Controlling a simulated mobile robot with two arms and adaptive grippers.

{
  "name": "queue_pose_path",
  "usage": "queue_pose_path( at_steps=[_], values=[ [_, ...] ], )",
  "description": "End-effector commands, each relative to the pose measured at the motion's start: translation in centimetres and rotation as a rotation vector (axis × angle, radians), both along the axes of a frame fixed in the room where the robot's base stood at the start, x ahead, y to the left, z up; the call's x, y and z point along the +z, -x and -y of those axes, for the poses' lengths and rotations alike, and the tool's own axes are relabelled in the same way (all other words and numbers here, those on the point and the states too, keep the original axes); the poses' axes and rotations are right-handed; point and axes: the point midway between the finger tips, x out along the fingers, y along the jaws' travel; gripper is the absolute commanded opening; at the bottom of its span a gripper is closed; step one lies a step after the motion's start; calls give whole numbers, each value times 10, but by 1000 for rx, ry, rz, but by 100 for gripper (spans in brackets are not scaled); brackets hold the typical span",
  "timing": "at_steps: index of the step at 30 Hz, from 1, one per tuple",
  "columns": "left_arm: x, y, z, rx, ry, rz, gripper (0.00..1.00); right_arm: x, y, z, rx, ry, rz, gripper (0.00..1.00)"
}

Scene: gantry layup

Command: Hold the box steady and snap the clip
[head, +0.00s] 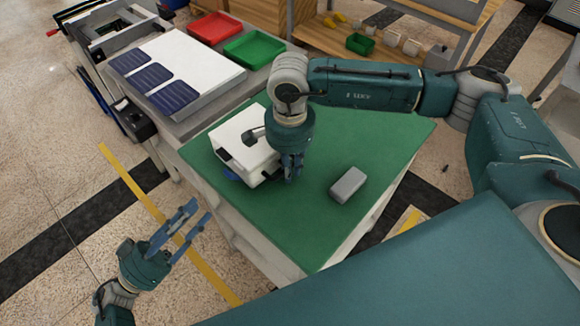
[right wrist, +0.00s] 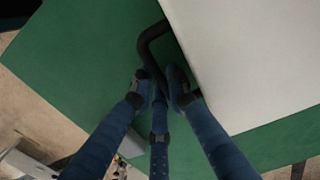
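A white box (head: 232,128) sits on the green work surface (head: 345,135). A small dark part (head: 223,154) shows on its left side, and something blue shows low at its front. My right gripper (head: 291,172) points down at the box's right side. In the right wrist view its fingers (right wrist: 158,88) straddle a bent black bar (right wrist: 147,45) beside the white box (right wrist: 260,60); whether they grip it cannot be told. My left gripper (head: 190,228) is open and empty, off the table's left edge, apart from the box. I cannot single out the clip.
A grey block (head: 348,185) lies right of the box. Behind stand a white board (head: 190,62) with dark blue panels (head: 173,95), a red tray (head: 215,28) and a green tray (head: 254,48). The surface's front part is clear.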

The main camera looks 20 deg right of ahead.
Motion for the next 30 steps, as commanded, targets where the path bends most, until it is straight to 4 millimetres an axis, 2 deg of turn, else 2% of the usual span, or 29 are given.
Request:
queue_pose_path(
  at_steps=[2,6,11,14,20,30],
  values=[
    [0,0,0,0,0,0,29,0,0,0,0,0,1,0],
    [0,0,0,0,0,0,1,0,0,0,0,0,1,0],
    [0,0,-1,11,-21,32,0,1,-1,0,0,0,1,0],
    [0,1,-4,44,-82,134,0,1,-1,0,0,-1,2,0],
    [-2,3,-15,160,-326,551,0,1,-1,0,-1,-1,2,0],
    [-1,8,-33,304,-765,1435,0,1,-1,0,-1,-1,2,0]
  ],
)
